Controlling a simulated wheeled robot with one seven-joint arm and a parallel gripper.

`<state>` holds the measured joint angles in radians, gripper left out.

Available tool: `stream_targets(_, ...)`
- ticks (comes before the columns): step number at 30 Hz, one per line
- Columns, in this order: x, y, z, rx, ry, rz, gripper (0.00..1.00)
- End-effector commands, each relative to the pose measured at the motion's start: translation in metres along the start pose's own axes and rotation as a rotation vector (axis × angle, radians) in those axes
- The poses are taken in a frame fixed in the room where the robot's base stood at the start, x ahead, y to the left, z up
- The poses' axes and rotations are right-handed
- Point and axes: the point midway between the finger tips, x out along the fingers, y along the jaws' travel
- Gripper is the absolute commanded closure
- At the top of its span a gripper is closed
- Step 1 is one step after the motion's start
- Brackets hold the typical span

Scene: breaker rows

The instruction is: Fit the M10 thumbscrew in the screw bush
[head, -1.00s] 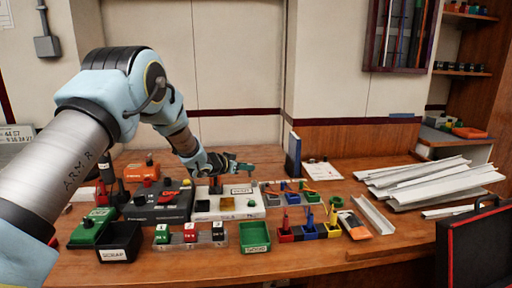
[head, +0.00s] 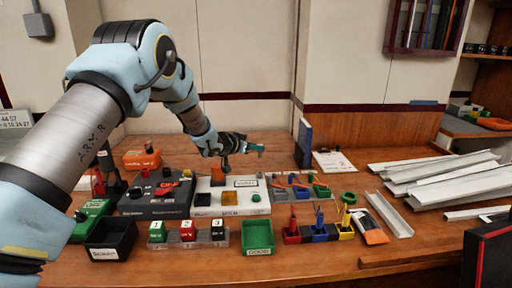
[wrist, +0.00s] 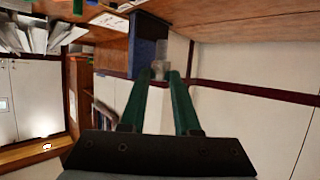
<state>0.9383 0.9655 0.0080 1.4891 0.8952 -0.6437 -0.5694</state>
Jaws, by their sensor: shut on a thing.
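My gripper (head: 256,148) is held level above the back of a white board (head: 240,210), its green fingers pointing right. In the wrist view my gripper (wrist: 160,78) is shut on a small grey thing (wrist: 160,67) between its fingertips. It looks like the thumbscrew, but it is too small and blurred to be sure, and its threaded end cannot be made out. The white board carries a label, a yellow square and an orange block. I cannot tell which part is the screw bush.
A blue binder (head: 304,143) stands upright right of my gripper. Open bins (head: 258,234), a dark panel (head: 158,195) and numbered blocks (head: 187,230) crowd the front and left of the bench. White rails (head: 435,178) lie at right. Space above the board is clear.

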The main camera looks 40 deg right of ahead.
Motion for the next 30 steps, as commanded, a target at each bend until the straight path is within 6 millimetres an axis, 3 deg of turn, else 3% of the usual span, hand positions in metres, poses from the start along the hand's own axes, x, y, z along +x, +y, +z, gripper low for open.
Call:
stream_targets(18, 0.021, 0.0, 0.049, 0.0, 0.0, 0.0, 1.0)
stream_targets(30, 0.022, 0.0, 0.052, 0.0, 0.0, 0.0, 1.0)
